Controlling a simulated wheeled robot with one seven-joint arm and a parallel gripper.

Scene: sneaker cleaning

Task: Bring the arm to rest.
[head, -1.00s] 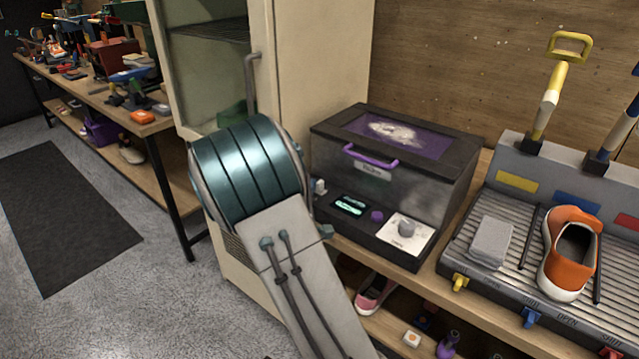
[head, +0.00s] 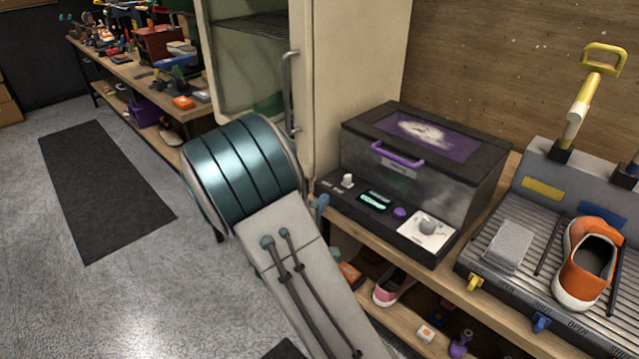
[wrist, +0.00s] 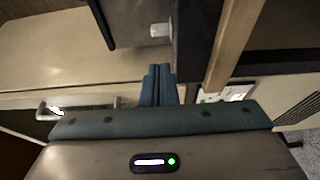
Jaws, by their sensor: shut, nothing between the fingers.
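My gripper (wrist: 158,84) shows in the wrist view with its two blue fingers pressed together and nothing between them. It faces a cream cabinet surface and a dark vertical edge, and I cannot tell how far off they are. In the head view my arm, with a teal ribbed joint and grey link, stands in front of the tall cream cabinet (head: 352,70).
A dark box with a purple handle (head: 398,155) stands on the wooden bench right of my arm. Further right, an orange shoe (head: 588,265) and grey block (head: 510,245) lie on a ribbed tray (head: 490,282). A black mat (head: 95,185) lies on open floor at left.

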